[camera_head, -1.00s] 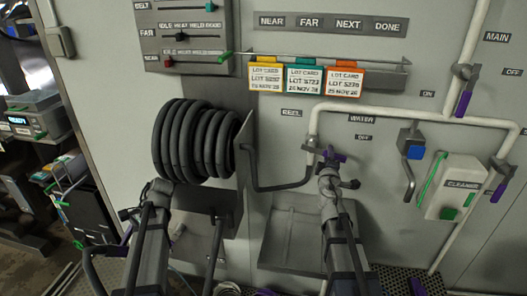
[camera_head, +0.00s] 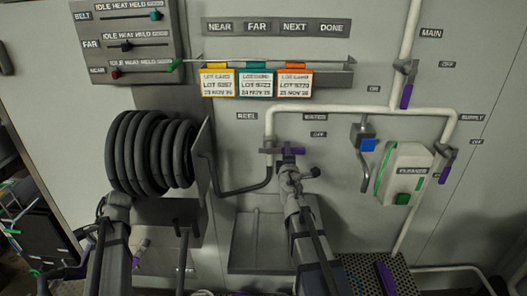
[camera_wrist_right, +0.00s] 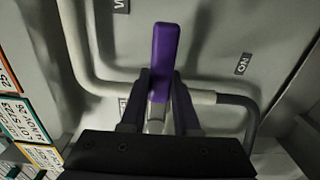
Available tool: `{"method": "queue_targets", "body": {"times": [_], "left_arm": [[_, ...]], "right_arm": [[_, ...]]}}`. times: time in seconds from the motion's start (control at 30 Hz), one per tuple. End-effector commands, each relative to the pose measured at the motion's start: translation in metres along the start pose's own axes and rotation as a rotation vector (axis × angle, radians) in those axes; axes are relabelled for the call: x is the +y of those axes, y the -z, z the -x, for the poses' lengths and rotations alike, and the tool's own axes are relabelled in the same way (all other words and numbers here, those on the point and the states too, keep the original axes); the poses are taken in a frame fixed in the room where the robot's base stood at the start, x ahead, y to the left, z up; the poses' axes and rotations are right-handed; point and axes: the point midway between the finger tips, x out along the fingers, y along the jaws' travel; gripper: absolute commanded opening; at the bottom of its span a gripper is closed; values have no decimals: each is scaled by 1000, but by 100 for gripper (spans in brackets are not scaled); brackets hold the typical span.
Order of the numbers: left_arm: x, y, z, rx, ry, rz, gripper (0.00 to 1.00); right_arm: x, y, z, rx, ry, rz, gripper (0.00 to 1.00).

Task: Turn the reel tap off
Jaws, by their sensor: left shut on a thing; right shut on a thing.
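My right gripper (camera_head: 295,165) is at this tap. In the right wrist view, the purple handle (camera_wrist_right: 163,60) stands up between the two dark fingers of my right gripper (camera_wrist_right: 160,95), which are shut on it. My left gripper (camera_head: 112,198) is at the lower left of the black hose reel (camera_head: 150,152). Its jaws and what they hold are hidden or too unclear to name.
Other purple-handled taps are the main tap (camera_head: 406,95) and the supply tap (camera_head: 445,172). Lot cards (camera_head: 255,84) hang above. A grey tray (camera_head: 262,262) lies below the tap.

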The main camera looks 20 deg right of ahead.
Motion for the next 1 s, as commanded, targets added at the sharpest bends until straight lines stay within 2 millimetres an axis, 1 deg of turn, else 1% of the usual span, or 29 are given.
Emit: {"method": "queue_targets", "body": {"times": [0.07, 0.1, 0.33, 0.6, 0.73, 0.87, 1.0], "left_arm": [[0, -1, 0, -1, 0, 0, 0], [0, 0, 0, -1, 0, 0, 0], [0, 0, 0, -1, 0, 0, 0], [0, 0, 0, -1, 0, 0, 0], [0, 0, 0, -1, 0, 0, 0], [0, 0, 0, -1, 0, 0, 0], [0, 0, 0, -1, 0, 0, 0]], "right_arm": [[1, 0, -1, 1, 0, 6, 0], [1, 0, -1, 1, 0, 5, 34], [1, 0, -1, 0, 0, 3, 60], [0, 0, 0, 0, 0, 1, 60], [0, 0, 4, 0, 0, 1, 60], [0, 1, 15, 0, 0, 1, 60], [0, 2, 34, 0, 0, 1, 60]]}}
